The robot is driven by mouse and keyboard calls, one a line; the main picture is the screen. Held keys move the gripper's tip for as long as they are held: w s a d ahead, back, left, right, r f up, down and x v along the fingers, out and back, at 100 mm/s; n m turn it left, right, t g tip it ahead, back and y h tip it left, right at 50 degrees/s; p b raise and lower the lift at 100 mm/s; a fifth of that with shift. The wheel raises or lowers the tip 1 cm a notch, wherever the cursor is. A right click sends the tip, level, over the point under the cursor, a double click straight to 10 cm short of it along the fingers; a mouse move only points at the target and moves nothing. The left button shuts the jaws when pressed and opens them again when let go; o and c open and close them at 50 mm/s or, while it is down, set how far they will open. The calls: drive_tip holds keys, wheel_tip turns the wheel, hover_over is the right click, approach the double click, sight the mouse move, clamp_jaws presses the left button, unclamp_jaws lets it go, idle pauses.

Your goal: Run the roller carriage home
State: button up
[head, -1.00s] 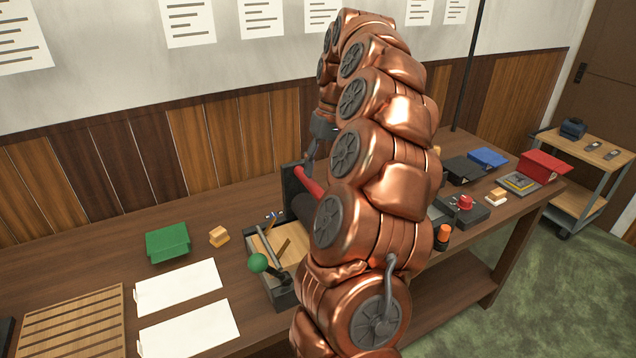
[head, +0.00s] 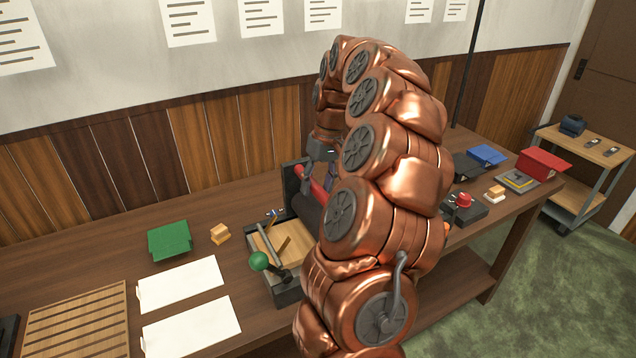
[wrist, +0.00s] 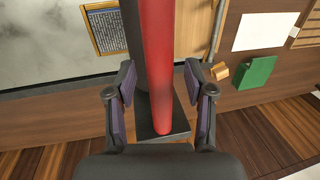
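The roller carriage has a red bar (head: 309,183) beside a dark roller (head: 306,208), at the back of a small press on the bench. In the wrist view, the red bar (wrist: 157,60) runs lengthwise between my fingers, with the dark roller part along its left side. A dark end plate (wrist: 178,122) stands at its lower end. My gripper (wrist: 160,76) is open. Its right finger is clear of the red bar; I cannot tell whether the left touches the dark part. In the head view, my gripper (head: 318,168) is just above the carriage, partly hidden by my arm.
The press has a pale wooden bed (head: 268,240) and a green-knobbed lever (head: 259,261) in front. A green box (head: 169,240), a small wooden block (head: 220,234) and white sheets (head: 180,284) lie to the left. A red button box (head: 463,202) stands to the right.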

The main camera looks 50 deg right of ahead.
clamp_jaws()
idle(0.4)
